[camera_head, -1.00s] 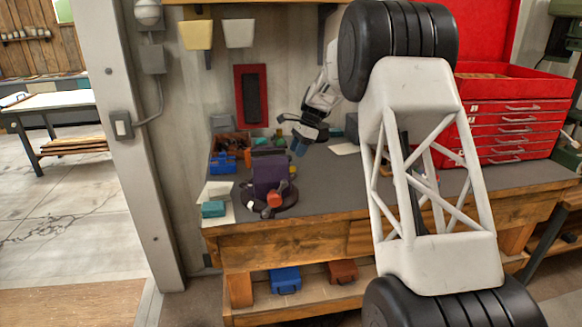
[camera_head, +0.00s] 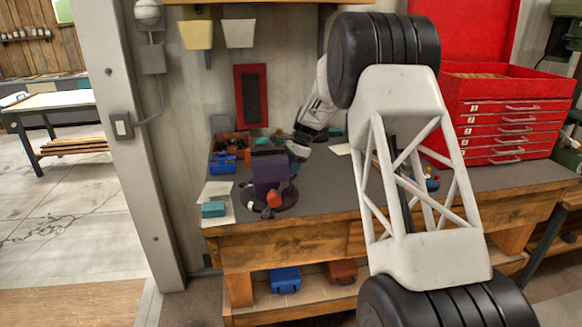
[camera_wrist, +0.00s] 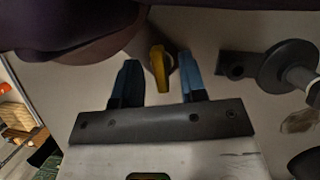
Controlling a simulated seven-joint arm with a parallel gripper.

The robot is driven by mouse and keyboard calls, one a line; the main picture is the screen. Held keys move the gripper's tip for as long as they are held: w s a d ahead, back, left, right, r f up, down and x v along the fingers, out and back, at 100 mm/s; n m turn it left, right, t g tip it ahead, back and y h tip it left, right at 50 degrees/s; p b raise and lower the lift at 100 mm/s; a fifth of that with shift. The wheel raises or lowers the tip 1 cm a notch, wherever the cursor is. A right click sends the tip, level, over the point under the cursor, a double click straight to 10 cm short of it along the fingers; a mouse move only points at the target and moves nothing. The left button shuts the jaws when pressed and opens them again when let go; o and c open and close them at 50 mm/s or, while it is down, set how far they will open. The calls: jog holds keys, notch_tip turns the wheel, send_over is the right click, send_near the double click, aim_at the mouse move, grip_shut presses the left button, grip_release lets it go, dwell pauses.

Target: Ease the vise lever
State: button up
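The purple vise (camera_head: 268,172) stands on a round dark base at the left end of the workbench. Its dark purple body fills the upper left of the wrist view (camera_wrist: 70,28). A yellow lever (camera_wrist: 160,68) sticks out beside the vise in the wrist view. My gripper (camera_wrist: 157,75) is open, with one blue-tipped finger on each side of the lever and gaps showing on both sides. In the head view my gripper (camera_head: 293,168) is just right of the vise, where the lever is hidden. An orange-red knob (camera_head: 274,199) shows at the vise's front.
A dark round fitting with a flange (camera_wrist: 285,67) lies right of the fingers in the wrist view. A blue box (camera_head: 223,162) and a teal block (camera_head: 214,209) are left of the vise. A red tool chest (camera_head: 510,115) stands at the right.

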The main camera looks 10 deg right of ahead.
jog(key=shift+c, duration=0.3)
grip_shut()
jog(key=shift+m+t, duration=0.5)
jog(key=shift+m, duration=0.6)
jog(key=shift+o, duration=0.3)
grip_release()
jog(key=v, duration=0.8)
